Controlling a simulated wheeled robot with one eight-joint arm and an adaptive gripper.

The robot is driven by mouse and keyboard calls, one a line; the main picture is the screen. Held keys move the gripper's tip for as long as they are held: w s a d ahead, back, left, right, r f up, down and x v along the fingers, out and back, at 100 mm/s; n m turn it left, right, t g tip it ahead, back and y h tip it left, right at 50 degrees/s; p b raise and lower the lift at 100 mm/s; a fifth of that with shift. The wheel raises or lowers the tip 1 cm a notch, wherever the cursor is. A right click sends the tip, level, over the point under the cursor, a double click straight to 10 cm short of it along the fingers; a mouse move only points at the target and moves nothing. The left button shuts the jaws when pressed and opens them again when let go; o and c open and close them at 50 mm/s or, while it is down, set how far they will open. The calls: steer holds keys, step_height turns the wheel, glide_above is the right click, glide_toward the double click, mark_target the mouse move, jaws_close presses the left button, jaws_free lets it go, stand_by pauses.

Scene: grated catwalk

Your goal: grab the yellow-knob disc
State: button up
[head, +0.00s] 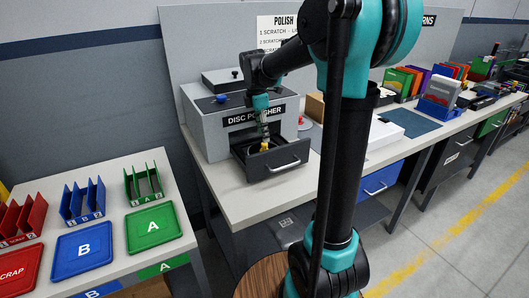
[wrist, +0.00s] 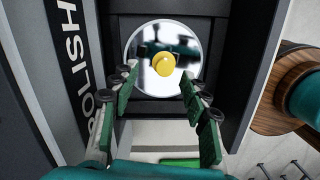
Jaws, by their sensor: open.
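The disc (wrist: 143,48) is a shiny silver mirror-like round with a yellow knob (wrist: 163,64) at its middle. It lies in the open drawer (head: 287,161) of the grey disc polisher (head: 215,127). In the head view the yellow knob (head: 264,146) shows small inside the drawer, and the disc is mostly hidden. My gripper (wrist: 159,85) is open, with its green-padded fingers left and right below the knob in the wrist view. Nothing is between the fingertips, and the knob lies just beyond them. In the head view my gripper (head: 263,132) points down over the drawer.
On the left table are a red SCRAP tray (head: 15,270), a blue B tray (head: 82,246) and a green A tray (head: 153,227), with slotted racks behind. The polisher housing stands close behind the drawer. A red-topped item (head: 300,120) stands right of the polisher.

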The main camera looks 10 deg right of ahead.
mark_target(265, 144)
steer(key=shift+s+d+f, duration=0.15)
steer(key=shift+s+f, duration=0.05)
steer(key=shift+f, duration=1.15)
steer(key=shift+s+d+f, duration=0.1)
steer(key=shift+s+f, duration=0.05)
steer(key=shift+f, duration=1.15)
jaws_close()
